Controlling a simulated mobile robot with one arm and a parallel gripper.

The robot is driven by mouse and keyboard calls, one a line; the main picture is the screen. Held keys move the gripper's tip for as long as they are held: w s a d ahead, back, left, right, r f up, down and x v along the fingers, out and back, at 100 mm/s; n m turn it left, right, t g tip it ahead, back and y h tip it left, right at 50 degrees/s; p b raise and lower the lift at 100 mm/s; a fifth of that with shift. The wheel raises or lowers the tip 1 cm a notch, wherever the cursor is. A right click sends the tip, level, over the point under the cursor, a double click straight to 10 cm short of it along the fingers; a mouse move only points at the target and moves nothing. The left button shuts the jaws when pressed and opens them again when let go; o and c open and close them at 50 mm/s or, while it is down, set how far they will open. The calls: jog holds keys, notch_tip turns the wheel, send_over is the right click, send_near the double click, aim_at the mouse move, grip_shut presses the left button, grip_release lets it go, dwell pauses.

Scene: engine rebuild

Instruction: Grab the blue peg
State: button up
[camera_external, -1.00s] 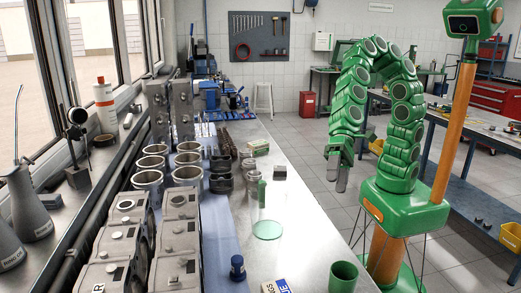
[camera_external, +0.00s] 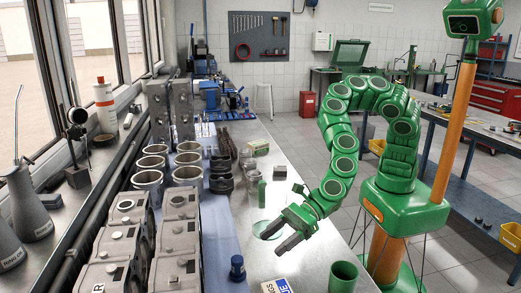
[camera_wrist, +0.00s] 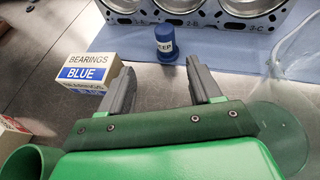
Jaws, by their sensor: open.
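The blue peg (camera_external: 237,268) stands upright near the front edge of the blue mat, a dark blue cylinder with a wider base. In the wrist view the peg (camera_wrist: 176,45) stands beyond my fingertips, between their lines, with a white label ending in "EEP". My gripper (camera_external: 272,242) is open and empty above the bench, to the right of and farther back than the peg in the external view. In the wrist view my gripper's two grey fingers (camera_wrist: 157,75) are spread apart, with nothing between them.
A "BEARINGS BLUE" box (camera_wrist: 88,72) lies left of my fingers in the wrist view. A green cup (camera_external: 343,277) stands at the bench's front right. Engine blocks (camera_external: 178,245) stand left of the peg. A clear round-based vessel (camera_wrist: 285,130) is right of my gripper.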

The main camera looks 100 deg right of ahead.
aim_at(237, 265)
jog(key=shift+w+f, duration=0.4)
jog(key=x, duration=0.5)
jog(key=shift+w+d+r+x, duration=0.1)
jog(key=shift+x, duration=0.6)
jog(key=shift+w+d+r+x, duration=0.1)
jog(key=shift+d+x, duration=0.05)
jog(key=shift+x, duration=0.6)
jog(key=shift+w+d+r+x, duration=0.1)
jog(key=shift+x, duration=1.5)
grip_shut()
